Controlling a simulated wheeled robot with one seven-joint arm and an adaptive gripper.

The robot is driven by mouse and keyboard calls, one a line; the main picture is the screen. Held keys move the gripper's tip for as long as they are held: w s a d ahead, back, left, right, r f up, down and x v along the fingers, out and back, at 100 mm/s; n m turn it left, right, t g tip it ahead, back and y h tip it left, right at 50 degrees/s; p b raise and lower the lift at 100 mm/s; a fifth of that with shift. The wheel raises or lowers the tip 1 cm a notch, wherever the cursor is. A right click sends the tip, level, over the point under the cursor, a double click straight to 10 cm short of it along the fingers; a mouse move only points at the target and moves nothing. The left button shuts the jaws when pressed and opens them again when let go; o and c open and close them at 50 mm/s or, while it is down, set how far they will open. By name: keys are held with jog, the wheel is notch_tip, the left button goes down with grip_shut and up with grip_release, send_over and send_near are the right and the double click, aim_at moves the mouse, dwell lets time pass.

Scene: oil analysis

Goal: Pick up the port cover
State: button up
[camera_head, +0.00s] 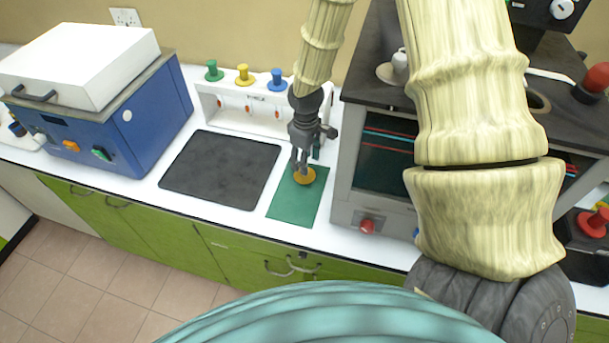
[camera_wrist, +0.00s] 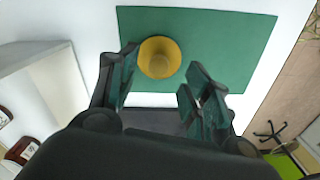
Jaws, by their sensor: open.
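The port cover looks like a yellow-orange round disc with a raised knob. It lies on a green mat (camera_head: 290,205) on the white counter. In the head view the cover (camera_head: 306,177) is partly hidden by my gripper (camera_head: 300,166), which points down over it. In the wrist view the cover (camera_wrist: 160,57) shows beyond and between the fingertips of my gripper (camera_wrist: 160,72), on the green mat (camera_wrist: 235,45). The fingers are spread apart with nothing between them. I cannot tell the exact gap between the fingertips and the cover.
A dark mat (camera_head: 222,168) lies left of the green mat. A white rack (camera_head: 240,103) with green, yellow and blue knobs stands behind. A grey machine (camera_head: 375,170) stands close on the right. A blue box with a white lid (camera_head: 100,120) is at far left.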

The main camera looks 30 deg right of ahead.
jog(key=shift+w+f+b, duration=0.1)
jog(key=shift+f+b, duration=1.9)
jog(key=shift+f, duration=0.45)
jog(key=shift+r, duration=0.1)
grip_shut()
